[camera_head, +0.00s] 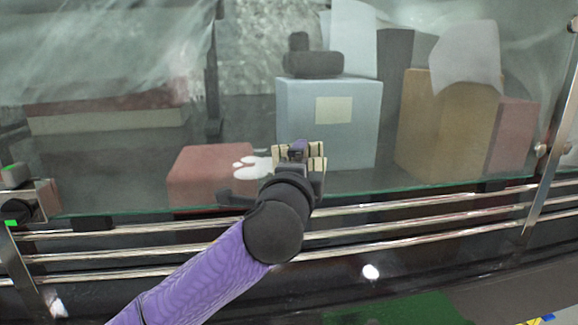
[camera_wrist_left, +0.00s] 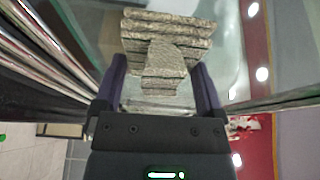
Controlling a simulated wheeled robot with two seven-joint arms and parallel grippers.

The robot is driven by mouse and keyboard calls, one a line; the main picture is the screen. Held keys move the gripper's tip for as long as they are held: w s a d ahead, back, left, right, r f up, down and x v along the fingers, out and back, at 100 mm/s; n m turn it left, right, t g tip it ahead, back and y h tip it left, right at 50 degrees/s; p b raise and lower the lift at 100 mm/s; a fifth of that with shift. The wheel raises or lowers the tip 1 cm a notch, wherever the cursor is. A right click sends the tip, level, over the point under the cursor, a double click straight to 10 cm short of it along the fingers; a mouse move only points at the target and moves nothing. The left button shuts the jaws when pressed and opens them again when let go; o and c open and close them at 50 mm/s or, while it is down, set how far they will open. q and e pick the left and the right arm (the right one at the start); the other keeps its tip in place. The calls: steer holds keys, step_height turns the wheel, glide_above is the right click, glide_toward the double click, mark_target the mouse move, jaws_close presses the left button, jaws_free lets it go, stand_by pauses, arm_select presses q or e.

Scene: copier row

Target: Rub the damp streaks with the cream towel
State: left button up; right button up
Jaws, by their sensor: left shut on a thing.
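My left gripper (camera_head: 299,160) is in front of the glass pane, low and near the middle of the head view. It is shut on the cream towel (camera_head: 316,150), a folded pad that sticks up past the fingers. In the left wrist view the towel (camera_wrist_left: 165,38) shows as stacked folds between the purple fingers of the gripper (camera_wrist_left: 163,88). Pale, cloudy streaks (camera_head: 120,48) spread over the upper left of the glass; fainter haze lies at the upper right. I cannot tell whether the towel touches the glass. My right gripper is not in view.
Chrome rails (camera_head: 400,232) run across below the glass, with a slanted metal post (camera_head: 548,165) at the right. Behind the glass are a pale blue box (camera_head: 350,140), a tan box (camera_head: 440,130) and a red block (camera_head: 205,180). A green patch (camera_head: 400,310) lies on the floor.

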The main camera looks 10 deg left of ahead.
mark_target(240, 164)
arm_select(q)
steer(key=shift+a, duration=0.15)
steer(key=a, duration=0.2)
steer(key=s+a+p, duration=0.1)
steer(key=a, duration=0.1)
steer(key=a+p, duration=0.1)
steer(key=a, duration=0.1)
steer(key=shift+s+a, duration=0.1)
steer(key=shift+s, duration=0.3)
steer(key=shift+s+a+p, duration=0.1)
steer(key=shift+s+a, duration=0.15)
steer(key=shift+a, duration=0.45)
steer(key=shift+s+a+p, duration=0.15)
steer(key=shift+s+a, duration=0.05)
steer(key=shift+a, duration=0.55)
steer(key=shift+s+a+p, duration=0.1)
steer(key=shift+s+a, duration=0.15)
steer(key=shift+a, duration=0.45)
steer(key=shift+d, duration=0.25)
steer(key=shift+s+d+p, duration=0.15)
steer(key=shift+s+d, duration=0.1)
steer(key=shift+s, duration=0.7)
steer(key=shift+s+d+p, duration=0.15)
steer(key=shift+s+d, duration=0.1)
steer(key=shift+s, duration=0.7)
steer(key=shift+s+d+p, duration=0.15)
steer(key=shift+s+d, duration=0.1)
steer(key=shift+s, duration=0.7)
steer(key=s, duration=0.2)
steer(key=shift+s+d, duration=0.4)
